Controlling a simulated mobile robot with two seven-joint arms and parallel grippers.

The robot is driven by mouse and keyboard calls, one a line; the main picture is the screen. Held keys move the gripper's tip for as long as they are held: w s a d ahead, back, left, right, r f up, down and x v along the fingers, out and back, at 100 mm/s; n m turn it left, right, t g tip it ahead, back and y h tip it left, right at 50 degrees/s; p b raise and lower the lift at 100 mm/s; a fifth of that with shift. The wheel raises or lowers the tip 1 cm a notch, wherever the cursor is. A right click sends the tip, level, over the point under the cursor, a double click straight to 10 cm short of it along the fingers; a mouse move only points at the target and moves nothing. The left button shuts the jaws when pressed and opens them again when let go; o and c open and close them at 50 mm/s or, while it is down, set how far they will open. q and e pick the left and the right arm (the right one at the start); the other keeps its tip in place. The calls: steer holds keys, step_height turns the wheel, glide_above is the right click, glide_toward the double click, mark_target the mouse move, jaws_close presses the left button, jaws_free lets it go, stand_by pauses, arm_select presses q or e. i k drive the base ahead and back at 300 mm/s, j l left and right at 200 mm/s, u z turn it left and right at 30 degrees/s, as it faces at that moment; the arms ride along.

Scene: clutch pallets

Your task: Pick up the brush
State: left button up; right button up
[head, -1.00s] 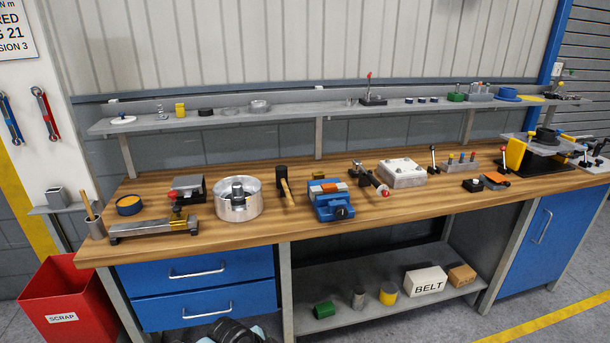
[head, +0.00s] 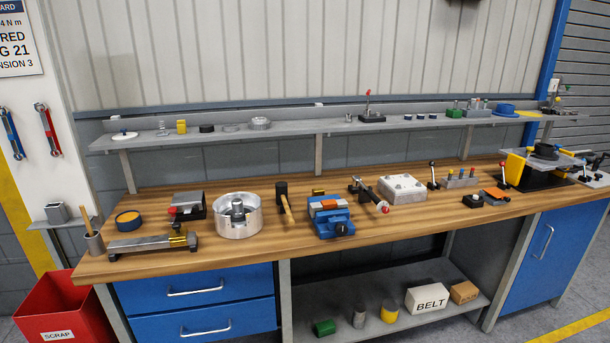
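Neither of my grippers is in view.
The wooden workbench (head: 400,220) also holds a blue-rimmed round tin (head: 129,220), a grey slide fixture (head: 140,245), a metal drum (head: 238,222), a mallet (head: 284,198) and a blue vise (head: 330,222). A red scrap bin (head: 62,306) stands below left.

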mark_target(86, 219)
steer(key=u, duration=1.35)
steer(key=i+z, duration=0.15)
steer(key=z, duration=0.65)
steer(key=i+j+z, duration=0.5)
steer(key=j, duration=0.35)
steer(key=i+j, duration=0.2)
steer(key=j, duration=0.15)
steer(key=i+j, duration=0.25)
